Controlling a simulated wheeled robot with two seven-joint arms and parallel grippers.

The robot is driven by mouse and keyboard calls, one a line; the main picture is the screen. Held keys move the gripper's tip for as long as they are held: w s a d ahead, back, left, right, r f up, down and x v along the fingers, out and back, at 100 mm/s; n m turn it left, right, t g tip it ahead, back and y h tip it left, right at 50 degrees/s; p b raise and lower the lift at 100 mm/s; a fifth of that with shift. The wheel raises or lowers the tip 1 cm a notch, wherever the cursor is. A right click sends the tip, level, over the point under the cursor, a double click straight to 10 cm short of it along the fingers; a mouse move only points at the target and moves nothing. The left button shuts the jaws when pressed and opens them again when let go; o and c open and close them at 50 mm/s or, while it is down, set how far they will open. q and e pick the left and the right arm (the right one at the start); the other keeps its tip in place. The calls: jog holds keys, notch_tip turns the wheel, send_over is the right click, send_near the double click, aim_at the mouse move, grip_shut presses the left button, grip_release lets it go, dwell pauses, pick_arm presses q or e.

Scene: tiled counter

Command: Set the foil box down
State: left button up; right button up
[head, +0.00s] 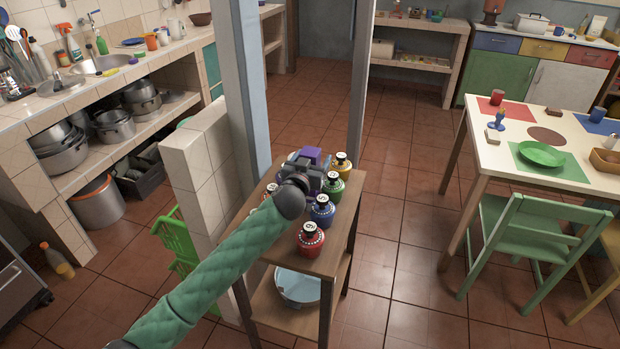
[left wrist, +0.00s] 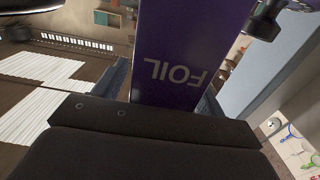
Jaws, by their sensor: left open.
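The foil box is purple with pale FOIL lettering. In the left wrist view the foil box (left wrist: 180,60) stands between the fingers of my left gripper (left wrist: 160,88), its print upside down. In the head view the foil box (head: 311,155) shows just beyond my left gripper (head: 314,170), over the far part of the small wooden table (head: 275,243). My left gripper is open around the box. The wrist hides the box's lower part, so I cannot tell whether it touches the tabletop. My right gripper is in neither view.
Round jars crowd the tabletop beside my left gripper: red (head: 310,238), blue (head: 322,211), green (head: 333,186) and yellow (head: 341,163). A post (head: 246,90) and a tiled half wall (head: 203,165) stand close at the left. A basin (head: 298,288) sits on the lower shelf.

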pick_arm(q)
jog(key=shift+c, duration=0.4)
grip_shut()
